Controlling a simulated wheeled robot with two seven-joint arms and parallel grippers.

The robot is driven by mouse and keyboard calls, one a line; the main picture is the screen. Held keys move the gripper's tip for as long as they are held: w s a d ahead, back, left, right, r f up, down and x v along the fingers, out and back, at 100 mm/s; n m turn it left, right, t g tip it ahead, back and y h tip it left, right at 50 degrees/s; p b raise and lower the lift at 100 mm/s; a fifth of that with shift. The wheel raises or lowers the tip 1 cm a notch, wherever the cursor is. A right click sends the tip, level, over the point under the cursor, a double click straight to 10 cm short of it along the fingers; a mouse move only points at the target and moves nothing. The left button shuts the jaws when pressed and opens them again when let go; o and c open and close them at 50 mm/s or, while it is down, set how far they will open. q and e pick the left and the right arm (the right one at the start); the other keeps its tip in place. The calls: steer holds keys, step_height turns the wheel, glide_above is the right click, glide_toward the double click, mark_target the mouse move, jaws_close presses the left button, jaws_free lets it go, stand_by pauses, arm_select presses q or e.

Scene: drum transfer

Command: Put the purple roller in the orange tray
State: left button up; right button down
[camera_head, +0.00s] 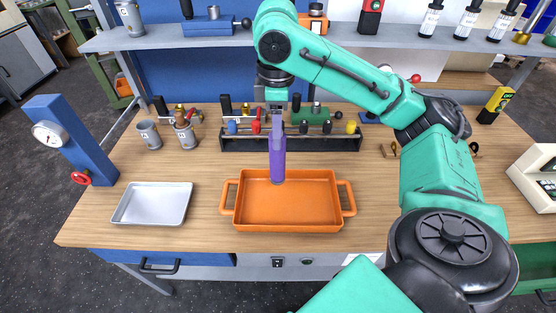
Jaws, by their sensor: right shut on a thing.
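The purple roller (278,160) hangs upright below my right gripper (277,108), which is shut on its upper end. The orange tray (228,205) lies on the wooden bench, with a handle at each side. The roller's lower end shows over the tray's back part, near its middle. I cannot tell from this view whether it touches the tray floor. The tray looks empty. My left gripper is not in view.
A silver tray (120,205) lies left of the orange tray. A tool rack (340,143) stands just behind it. Metal cups (149,136) stand at the back left, near a blue post (75,145) with a gauge. A shelf (170,38) crosses above.

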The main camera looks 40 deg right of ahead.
steer(key=b, duration=0.1)
glide_above(276, 166)
steer(key=w+d, duration=0.1)
steer(key=w, duration=0.1)
step_height(276, 166, down, 4)
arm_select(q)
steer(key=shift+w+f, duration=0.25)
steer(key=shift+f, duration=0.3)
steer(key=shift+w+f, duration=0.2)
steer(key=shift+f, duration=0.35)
arm_select(e)
steer(key=f, duration=0.8)
steer(key=shift+d, duration=0.25)
steer(key=shift+s, duration=0.1)
steer(key=shift+c, duration=1.8)
jaws_free()
steer(key=shift+r, duration=0.1)
step_height(276, 166, up, 12)
steer(key=p, duration=0.2)
steer(key=shift+a+r+p, duration=0.1)
steer(key=shift+p, duration=0.3)
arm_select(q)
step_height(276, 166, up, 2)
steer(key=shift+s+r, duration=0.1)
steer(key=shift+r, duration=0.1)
arm_select(e)
steer(key=shift+s, duration=0.1)
